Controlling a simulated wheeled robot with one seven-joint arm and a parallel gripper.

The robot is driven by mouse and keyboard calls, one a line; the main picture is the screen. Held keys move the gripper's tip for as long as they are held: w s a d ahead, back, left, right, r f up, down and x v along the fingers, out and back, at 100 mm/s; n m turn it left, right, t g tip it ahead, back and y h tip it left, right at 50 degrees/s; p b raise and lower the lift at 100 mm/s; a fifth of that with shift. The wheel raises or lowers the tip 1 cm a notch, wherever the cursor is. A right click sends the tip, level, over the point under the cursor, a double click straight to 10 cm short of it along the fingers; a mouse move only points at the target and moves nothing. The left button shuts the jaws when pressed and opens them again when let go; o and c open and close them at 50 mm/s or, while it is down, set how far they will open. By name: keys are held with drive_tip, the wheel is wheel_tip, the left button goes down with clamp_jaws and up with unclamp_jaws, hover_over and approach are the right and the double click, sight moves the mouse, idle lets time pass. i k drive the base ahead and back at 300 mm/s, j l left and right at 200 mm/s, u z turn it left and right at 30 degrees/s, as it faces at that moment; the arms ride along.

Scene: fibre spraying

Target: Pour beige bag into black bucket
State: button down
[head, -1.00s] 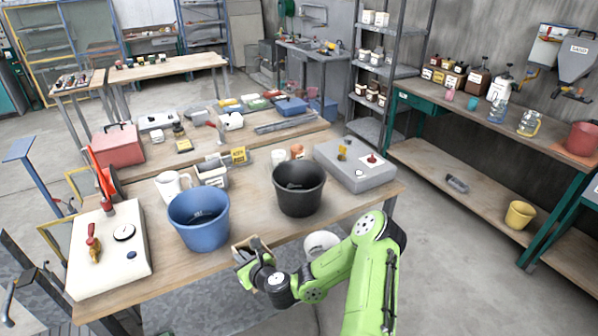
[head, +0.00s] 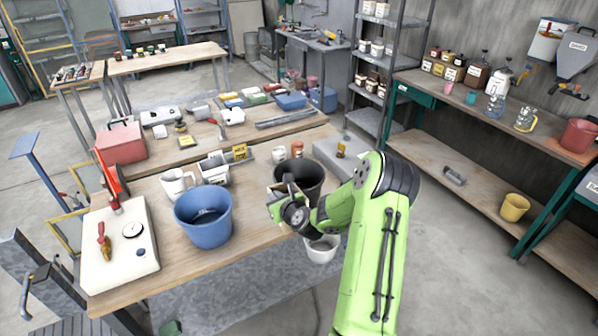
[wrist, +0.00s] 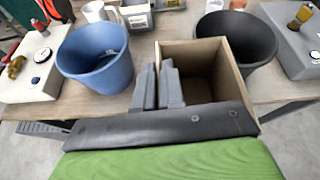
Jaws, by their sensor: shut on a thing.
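The beige bag, a box-shaped open-topped container, shows in the wrist view (wrist: 205,65) with its opening facing the camera; I see no contents in the visible part. My gripper (wrist: 159,85) is shut on its left wall. In the head view my gripper (head: 280,207) and the bag are at the near side of the black bucket (head: 312,176), partly covering it. In the wrist view the black bucket (wrist: 255,38) stands upright just behind and right of the bag. I cannot tell if they touch.
A blue bucket (head: 203,222) stands left of the bag on the wooden table. A grey box with fittings (head: 335,152) is right of the black bucket, partly behind my arm. A white bucket (head: 321,250) sits below the table edge. A white mug (head: 176,184) stands behind the blue bucket.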

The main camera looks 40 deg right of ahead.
sight(309, 177)
drive_tip(key=i+l, duration=0.2)
drive_tip(key=i, duration=0.25)
drive_tip(key=i+l, duration=0.15)
drive_tip(key=i, duration=0.35)
